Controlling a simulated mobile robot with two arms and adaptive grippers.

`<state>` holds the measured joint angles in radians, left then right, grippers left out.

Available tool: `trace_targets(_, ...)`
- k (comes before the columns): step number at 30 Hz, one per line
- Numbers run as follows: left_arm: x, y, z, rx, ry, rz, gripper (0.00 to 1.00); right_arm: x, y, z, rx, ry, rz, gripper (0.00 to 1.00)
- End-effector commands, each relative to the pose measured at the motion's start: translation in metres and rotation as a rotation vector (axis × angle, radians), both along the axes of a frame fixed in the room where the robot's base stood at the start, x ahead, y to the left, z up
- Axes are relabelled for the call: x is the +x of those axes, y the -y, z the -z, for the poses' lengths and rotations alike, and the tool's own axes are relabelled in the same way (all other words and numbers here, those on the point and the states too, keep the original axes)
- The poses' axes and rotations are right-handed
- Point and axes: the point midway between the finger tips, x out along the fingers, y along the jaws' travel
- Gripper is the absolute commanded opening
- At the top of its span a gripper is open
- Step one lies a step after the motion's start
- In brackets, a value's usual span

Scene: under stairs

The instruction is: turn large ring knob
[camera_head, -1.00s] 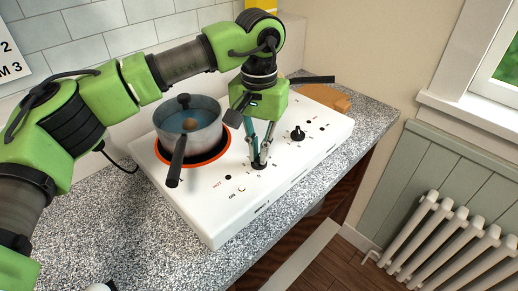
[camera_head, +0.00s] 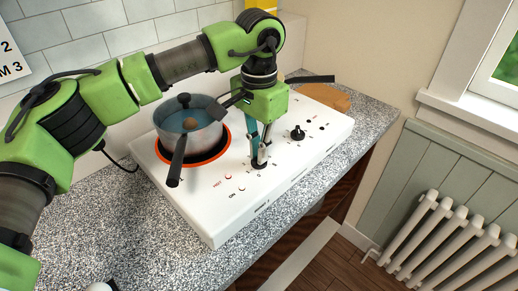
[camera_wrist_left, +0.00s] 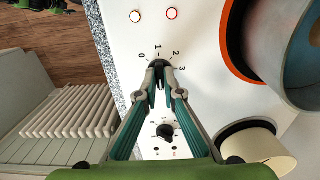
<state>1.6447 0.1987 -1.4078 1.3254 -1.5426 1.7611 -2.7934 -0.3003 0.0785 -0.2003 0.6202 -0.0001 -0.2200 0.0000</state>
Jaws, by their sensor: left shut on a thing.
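The large ring knob (camera_head: 259,167) is a dark knob at the front of the white hob, mostly hidden by my fingers. My left gripper (camera_head: 261,160) points down over it and is shut on it. In the left wrist view the fingertips of my gripper (camera_wrist_left: 158,70) meet at the dark knob (camera_wrist_left: 158,63). The marks 0, 1, 2 and 3 curve around it. The knob's exact setting is hard to read. My right gripper is not in view.
A lidded pot (camera_head: 188,128) sits on the orange-red ring behind the gripper, its handle pointing forward. A second black knob (camera_head: 298,133) stands to the right. A wooden board (camera_head: 322,97) lies behind. Speckled counter (camera_head: 130,220) borders the hob; a radiator (camera_head: 440,250) stands right.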

Motion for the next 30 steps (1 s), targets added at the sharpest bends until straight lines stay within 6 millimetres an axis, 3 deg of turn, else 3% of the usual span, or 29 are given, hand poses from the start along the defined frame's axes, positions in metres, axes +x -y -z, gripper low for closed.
trace_targets(5,0.001,0.000,-0.002,-0.003,0.006,-0.003,0.00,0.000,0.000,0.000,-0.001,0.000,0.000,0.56)
trace_targets(8,0.001,0.000,-0.002,-0.004,0.005,-0.003,0.24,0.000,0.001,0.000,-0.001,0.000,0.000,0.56)
trace_targets(20,0.001,0.000,-0.004,-0.001,0.002,-0.002,0.24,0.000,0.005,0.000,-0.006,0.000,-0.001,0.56)
trace_targets(23,0.001,0.000,-0.015,-0.001,0.004,-0.002,0.24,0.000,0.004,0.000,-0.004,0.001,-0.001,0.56)
trace_targets(30,0.001,0.001,-0.066,-0.003,0.006,-0.003,0.24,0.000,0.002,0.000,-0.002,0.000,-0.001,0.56)
